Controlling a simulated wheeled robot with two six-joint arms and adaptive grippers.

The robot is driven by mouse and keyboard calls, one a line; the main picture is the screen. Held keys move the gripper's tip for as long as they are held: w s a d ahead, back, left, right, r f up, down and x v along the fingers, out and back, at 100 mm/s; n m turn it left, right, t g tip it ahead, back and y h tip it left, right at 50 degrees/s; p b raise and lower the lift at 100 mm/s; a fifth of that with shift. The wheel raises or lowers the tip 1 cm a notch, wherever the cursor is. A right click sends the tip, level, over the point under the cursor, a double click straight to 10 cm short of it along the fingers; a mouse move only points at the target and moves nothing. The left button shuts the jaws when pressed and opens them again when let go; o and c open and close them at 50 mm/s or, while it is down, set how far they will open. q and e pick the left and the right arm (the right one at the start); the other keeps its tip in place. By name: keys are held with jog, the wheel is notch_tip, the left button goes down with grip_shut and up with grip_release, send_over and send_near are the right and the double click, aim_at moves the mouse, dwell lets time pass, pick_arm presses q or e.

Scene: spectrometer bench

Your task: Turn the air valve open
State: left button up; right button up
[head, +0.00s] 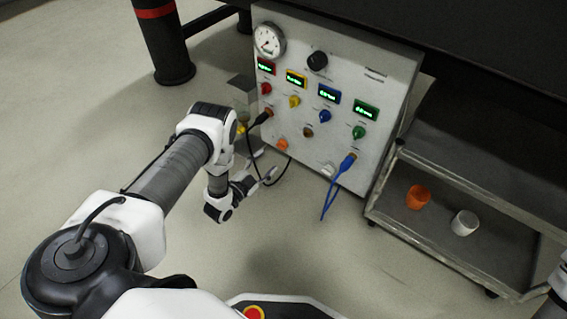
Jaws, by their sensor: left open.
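A pale instrument panel (390,75) stands tilted under the dark bench. The labels are too small to read, so I cannot tell which control is the air valve. My left gripper (262,180) is open and empty, in front of and below the panel's lower left part, apart from the knobs. My right gripper is out of view.
A black cable (250,140) hangs from the panel close to my left gripper. A blue cable (329,200) hangs at the lower right. A low shelf (430,239) at right holds an orange cup (418,197) and a white cup (464,222). The floor (290,235) before the panel is clear.

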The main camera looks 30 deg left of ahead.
aim_at(282, 145)
pick_arm(q)
jog(key=w+b, duration=0.3)
jog(key=w, duration=0.4)
jog(key=shift+w+d+r+b, duration=0.2)
jog(key=shift+w+d+b, duration=0.1)
jog(key=shift+b, duration=0.05)
jog(key=c, duration=1.2)
